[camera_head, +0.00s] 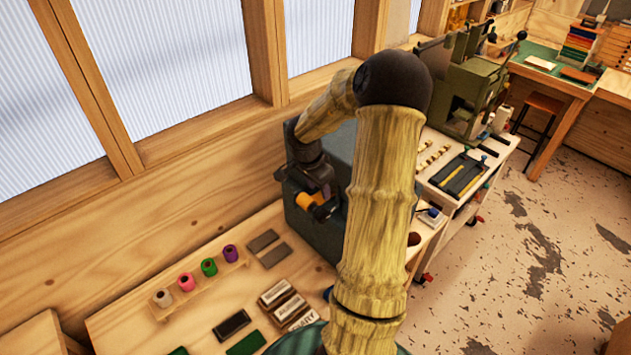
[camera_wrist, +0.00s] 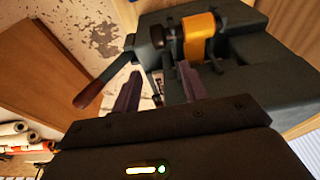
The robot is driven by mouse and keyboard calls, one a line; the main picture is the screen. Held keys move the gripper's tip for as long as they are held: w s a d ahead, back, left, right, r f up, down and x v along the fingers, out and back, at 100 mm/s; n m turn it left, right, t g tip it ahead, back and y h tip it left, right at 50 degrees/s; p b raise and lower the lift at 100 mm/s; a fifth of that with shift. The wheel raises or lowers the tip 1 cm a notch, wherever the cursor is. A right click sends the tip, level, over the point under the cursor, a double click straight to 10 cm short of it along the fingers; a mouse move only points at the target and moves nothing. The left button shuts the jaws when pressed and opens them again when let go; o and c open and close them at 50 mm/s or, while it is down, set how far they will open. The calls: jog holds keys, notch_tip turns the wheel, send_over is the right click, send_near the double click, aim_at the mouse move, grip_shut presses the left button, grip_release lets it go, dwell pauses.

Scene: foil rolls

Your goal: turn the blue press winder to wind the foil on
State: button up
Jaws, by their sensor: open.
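The blue press (camera_head: 305,225) is a dark blue-grey block on the wooden bench, partly hidden behind my arm. A gold foil roll (camera_head: 314,202) sits on its left side. In the wrist view the gold foil (camera_wrist: 200,38) runs over a roller on the press (camera_wrist: 265,75), with a dark round knob (camera_wrist: 156,37) at its left end, which looks like the winder. My gripper (camera_wrist: 158,78) is open, with nothing visible between its fingers. Its fingers point toward the knob and foil roll and appear apart from them. In the head view my gripper (camera_head: 318,178) is just above the foil roll, its fingertips unclear.
A lever with a brown handle (camera_wrist: 93,92) sticks out left of the knob in the wrist view. Colored foil spools (camera_head: 208,267) stand on a wooden rack on the bench. Type blocks (camera_head: 285,300) lie nearby. A green press (camera_head: 465,95) stands beyond. The windowed wall is close behind.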

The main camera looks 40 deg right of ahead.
jog(key=v, duration=0.3)
jog(key=shift+r, duration=0.15)
